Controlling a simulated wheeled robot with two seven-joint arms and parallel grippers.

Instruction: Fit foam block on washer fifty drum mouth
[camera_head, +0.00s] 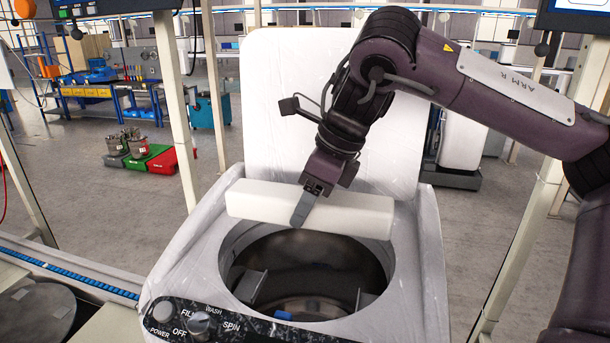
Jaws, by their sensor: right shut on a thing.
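A white foam block (355,214) is a long bar, held crosswise at the back edge of the drum mouth (305,275). My right gripper (303,212) is shut on the foam block near its middle, with one dark finger showing on the near face. Whether the block touches the washer's rim or hangs just above it I cannot tell. The white top-loading washer (190,262) stands in front of me with its lid (285,110) raised upright behind the block. The round drum mouth is open and dark inside, with metal showing. My left gripper is not in view.
A control panel (230,325) with knobs lies at the washer's front. A conveyor rail (65,270) runs along the left, with upright posts (175,110) close by. A workbench (110,90) and red and green bins (160,158) stand farther back on open floor.

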